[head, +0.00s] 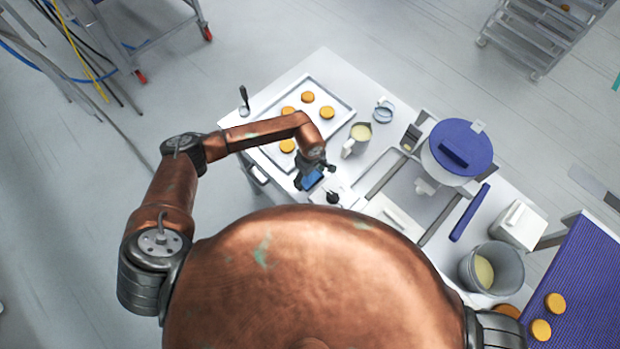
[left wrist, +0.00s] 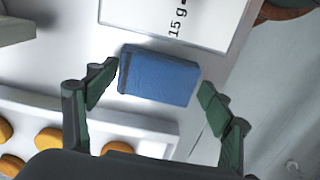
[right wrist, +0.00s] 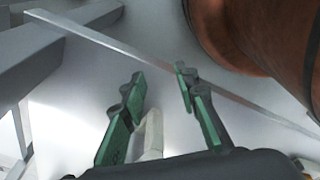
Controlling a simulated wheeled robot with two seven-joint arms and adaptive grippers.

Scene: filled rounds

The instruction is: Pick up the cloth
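The cloth (left wrist: 158,76) is a blue folded rectangle with a dark band at one end, lying on the white table (left wrist: 60,65). In the head view the cloth (head: 311,179) shows partly beneath my left gripper (head: 316,172). In the left wrist view my left gripper (left wrist: 158,97) is open, with one green finger pad on each side of the cloth and gaps between. My right gripper (right wrist: 157,82) is open, its fingers apart and nothing clearly held. In the head view the right gripper is hidden.
A tray (head: 348,110) with several round orange-brown pieces stands beyond the cloth. A pitcher (head: 357,138) stands to its right. A white card (left wrist: 195,18) reading "15 g" lies beside the cloth. A machine with a blue lid (head: 460,146) and a grey bucket (head: 491,268) stand further right.

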